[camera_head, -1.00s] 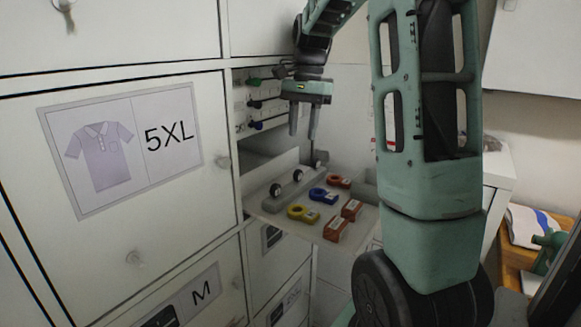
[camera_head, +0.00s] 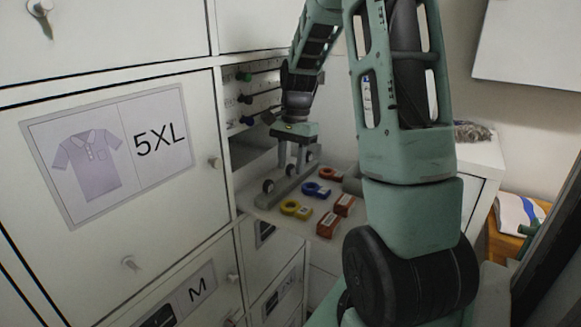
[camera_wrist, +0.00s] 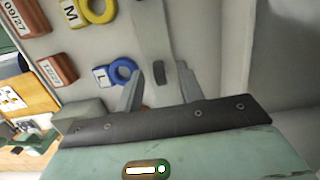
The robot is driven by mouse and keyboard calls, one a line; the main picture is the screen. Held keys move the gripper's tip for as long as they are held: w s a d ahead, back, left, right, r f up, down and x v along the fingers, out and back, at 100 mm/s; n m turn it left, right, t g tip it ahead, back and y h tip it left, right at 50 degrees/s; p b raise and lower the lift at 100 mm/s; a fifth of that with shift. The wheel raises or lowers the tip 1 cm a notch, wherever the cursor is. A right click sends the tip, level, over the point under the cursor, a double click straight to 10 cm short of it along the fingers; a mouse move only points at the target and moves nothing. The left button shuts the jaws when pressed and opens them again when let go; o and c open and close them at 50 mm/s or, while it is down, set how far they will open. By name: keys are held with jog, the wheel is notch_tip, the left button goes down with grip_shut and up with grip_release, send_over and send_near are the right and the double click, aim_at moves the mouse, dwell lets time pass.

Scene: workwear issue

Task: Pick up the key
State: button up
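No item is clearly recognisable as a key. Small pieces with coloured heads and dark stems, possibly keys, sit on a pale panel in the open bay: a green one (camera_head: 244,77) and a blue one (camera_head: 245,98) among them. My gripper (camera_head: 292,165) is below and right of them, pointing down over the back of a pale tray (camera_head: 262,212), by a grey bar with dark round knobs. In the wrist view my gripper (camera_wrist: 158,88) has its fingers apart, with part of the grey bar (camera_wrist: 155,45) beyond them. I see nothing held. Contact with the bar cannot be told.
The tray holds a yellow ring tag (camera_head: 291,208), a blue ring tag (camera_head: 316,190) and orange labelled blocks (camera_head: 329,224). White drawers, one marked 5XL (camera_head: 110,155), fill the left. A white cabinet (camera_head: 480,160) stands behind my arm at right.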

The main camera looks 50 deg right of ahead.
jog(key=shift+a+f, duration=0.1)
jog(key=shift+f, duration=0.55)
grip_shut()
jog(key=shift+r, duration=0.1)
jog(key=shift+r+p, duration=1.55)
jog(key=shift+p, duration=0.15)
